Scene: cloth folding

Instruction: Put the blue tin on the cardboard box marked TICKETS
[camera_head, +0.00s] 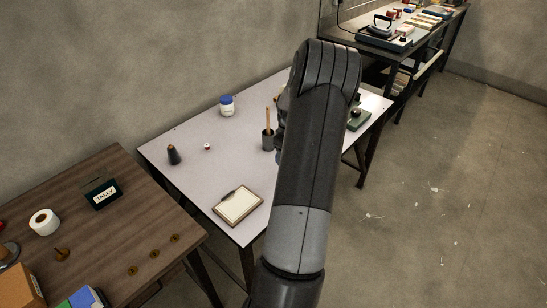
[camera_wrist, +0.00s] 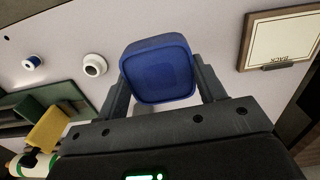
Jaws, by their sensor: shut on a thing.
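The blue tin (camera_wrist: 158,72), squarish with rounded corners, is between the two fingers of my gripper (camera_wrist: 160,90) in the wrist view. The fingers are shut on its sides. In the head view my own arm hides the gripper and the tin. An orange-brown cardboard box (camera_head: 20,287) stands at the bottom left corner of the head view, on the brown wooden table (camera_head: 145,215), cut off by the picture edge. No TICKETS marking can be read on it from here.
The pale table (camera_head: 200,175) holds a clipboard (camera_head: 238,206), a dark cone (camera_head: 174,154), a blue-lidded jar (camera_head: 227,106) and a pen cup (camera_head: 268,140). The wooden table holds a TALLY box (camera_head: 103,194), a tape roll (camera_head: 44,222) and several brass discs (camera_head: 154,254).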

